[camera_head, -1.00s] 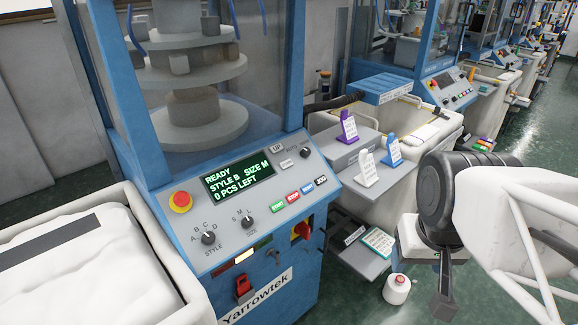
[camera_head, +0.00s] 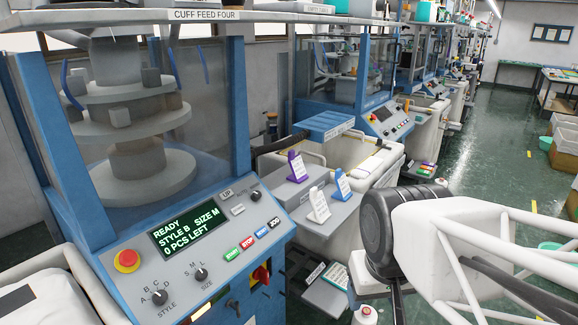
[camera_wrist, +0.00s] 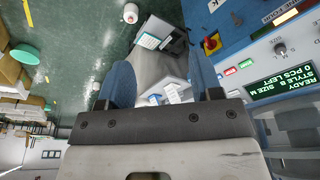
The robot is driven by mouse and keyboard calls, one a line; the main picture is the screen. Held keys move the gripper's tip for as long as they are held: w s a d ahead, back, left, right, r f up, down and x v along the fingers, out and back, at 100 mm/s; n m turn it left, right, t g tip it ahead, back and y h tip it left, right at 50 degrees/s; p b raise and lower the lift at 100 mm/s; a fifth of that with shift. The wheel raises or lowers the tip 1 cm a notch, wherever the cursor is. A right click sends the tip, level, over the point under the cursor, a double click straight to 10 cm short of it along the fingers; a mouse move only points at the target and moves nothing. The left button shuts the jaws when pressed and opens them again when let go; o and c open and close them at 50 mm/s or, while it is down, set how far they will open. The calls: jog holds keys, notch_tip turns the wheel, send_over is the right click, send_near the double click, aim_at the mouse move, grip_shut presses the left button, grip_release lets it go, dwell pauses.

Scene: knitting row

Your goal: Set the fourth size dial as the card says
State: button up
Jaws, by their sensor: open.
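The blue machine under the sign "CUFF FEED FOUR" (camera_head: 205,15) has a sloping grey panel. Its size dial (camera_head: 201,273) is a small dark knob marked S, M, L, right of the style dial (camera_head: 160,297). The size dial also shows in the wrist view (camera_wrist: 280,48). The screen (camera_head: 188,229) reads READY, STYLE B, SIZE M, 0 PCS LEFT. Cards stand on purple (camera_head: 296,167), white (camera_head: 318,205) and blue (camera_head: 342,185) holders; their writing is too small to read. My gripper (camera_wrist: 160,97) is open and empty, right of the machine and apart from the panel.
A red stop button (camera_head: 126,261) sits left of the screen. START, STOP and JOG buttons and another knob (camera_head: 255,196) are on the same panel. A grey shelf (camera_head: 285,192) holding the cards and a white bin (camera_head: 372,170) stand right of the machine. Green floor is open farther right.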

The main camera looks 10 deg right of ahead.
jog(key=shift+c, duration=0.2)
jog(key=n+t+y, duration=0.1)
jog(key=n+y, duration=0.1)
jog(key=y, duration=0.3)
send_near(203, 273)
jog(key=f, duration=0.1)
jog(key=shift+w+a+f, duration=0.25)
jog(key=shift+a, duration=0.15)
jog(key=shift+f, duration=0.1)
jog(key=shift+x, duration=3.8)
jog(key=shift+c, duration=0.3)
